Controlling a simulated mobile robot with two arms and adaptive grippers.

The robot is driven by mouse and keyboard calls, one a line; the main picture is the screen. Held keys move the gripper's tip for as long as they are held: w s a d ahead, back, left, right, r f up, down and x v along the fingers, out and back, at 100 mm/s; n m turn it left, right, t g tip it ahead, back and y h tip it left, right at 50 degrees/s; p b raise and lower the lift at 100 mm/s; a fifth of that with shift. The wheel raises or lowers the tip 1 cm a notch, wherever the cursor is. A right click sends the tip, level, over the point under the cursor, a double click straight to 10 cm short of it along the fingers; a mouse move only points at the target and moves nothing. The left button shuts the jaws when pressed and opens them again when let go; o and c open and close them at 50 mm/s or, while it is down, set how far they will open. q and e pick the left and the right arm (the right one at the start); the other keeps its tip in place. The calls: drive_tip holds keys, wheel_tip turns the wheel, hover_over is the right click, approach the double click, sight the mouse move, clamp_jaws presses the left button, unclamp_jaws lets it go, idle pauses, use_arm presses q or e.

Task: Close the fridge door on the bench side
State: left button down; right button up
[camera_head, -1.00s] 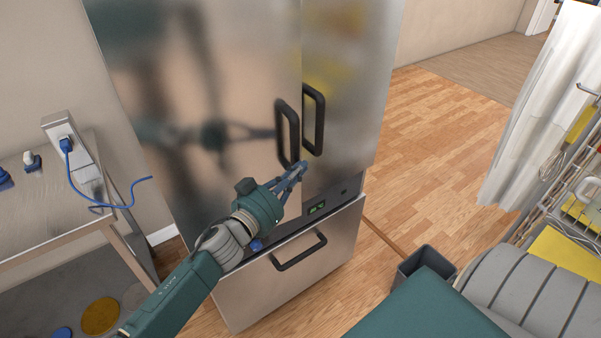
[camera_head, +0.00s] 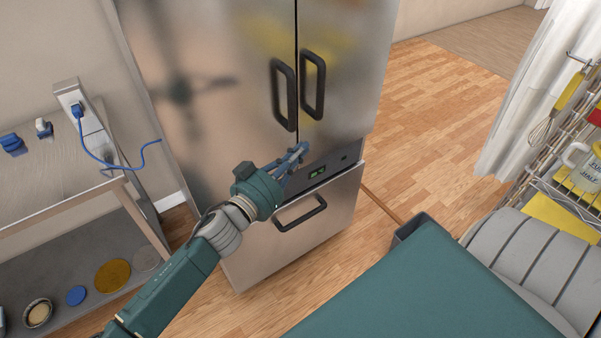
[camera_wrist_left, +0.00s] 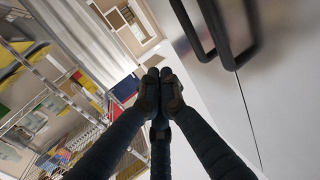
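The steel fridge's bench-side door (camera_head: 215,100) is the left upper door, with a black vertical handle (camera_head: 283,95). It looks flush or nearly flush with the right door (camera_head: 345,60); a thin dark seam runs between them. Any small remaining gap is hard to judge. My left gripper (camera_head: 300,150) is at the lower inner corner of the bench-side door, below its handle. Its fingertips meet in the left wrist view (camera_wrist_left: 160,85), with nothing between them. Whether they touch the door is unclear. My right gripper is out of view.
A metal bench (camera_head: 70,165) with a power strip (camera_head: 85,115) and blue cable stands left of the fridge. The closed lower drawer (camera_head: 300,225) has a black handle. A wire rack (camera_head: 560,150) and white curtain (camera_head: 525,90) are at the right. Wooden floor (camera_head: 440,110) is clear right of the fridge.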

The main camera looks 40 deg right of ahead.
use_arm(q)
drive_tip(key=s+a, duration=0.1)
drive_tip(key=s+a+b, duration=0.1)
drive_tip(key=s, duration=0.1)
drive_tip(key=s+a, duration=0.1)
drive_tip(key=shift+s+a+f, duration=0.25)
drive_tip(key=shift+s+f, duration=0.05)
drive_tip(key=shift+f, duration=0.1)
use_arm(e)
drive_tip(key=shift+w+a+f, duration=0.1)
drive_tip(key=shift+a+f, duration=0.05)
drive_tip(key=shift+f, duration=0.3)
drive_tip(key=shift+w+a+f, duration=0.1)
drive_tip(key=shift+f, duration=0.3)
use_arm(q)
drive_tip(key=shift+s, duration=0.1)
